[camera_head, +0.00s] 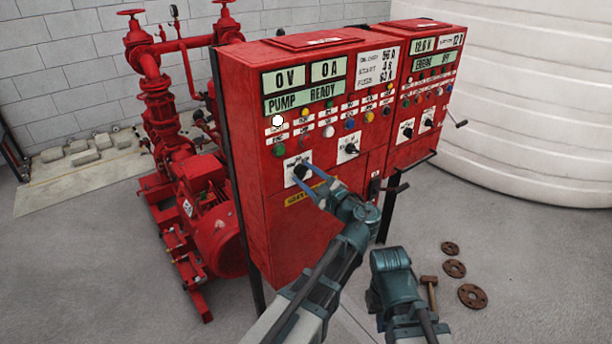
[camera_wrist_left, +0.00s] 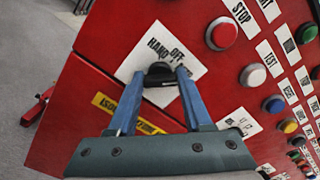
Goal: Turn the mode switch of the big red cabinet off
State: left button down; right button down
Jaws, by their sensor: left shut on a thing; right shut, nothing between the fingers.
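The big red cabinet (camera_head: 300,120) stands in the middle of the head view. Its mode switch (camera_wrist_left: 158,75) is a black knob on a white plate (camera_wrist_left: 178,52) marked HAND and OFF, low on the front. In the head view the switch (camera_head: 303,171) sits on the left half of the cabinet. My left gripper (camera_head: 308,168) is shut on the switch knob; its blue fingers (camera_wrist_left: 168,78) stand at both sides of it. The fingers hide the lower part of the plate, and the knob's pointing direction is unclear. My right arm's fingers do not show.
A second black switch (camera_head: 348,149), coloured buttons and lamps sit near the mode switch. A smaller red panel (camera_head: 425,90) adjoins on the right. A red pump (camera_head: 205,205) stands left. A hammer (camera_head: 430,285) and rusty flanges (camera_head: 453,268) lie on the floor at right.

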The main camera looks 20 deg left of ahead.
pick_arm(q)
jog(key=n, duration=0.4)
jog(key=shift+f, duration=0.1)
jog(key=shift+s+n, duration=0.1)
jog(key=shift+n, duration=2.1)
jog(key=shift+f, duration=0.1)
jog(key=shift+c, duration=1.6)
grip_release()
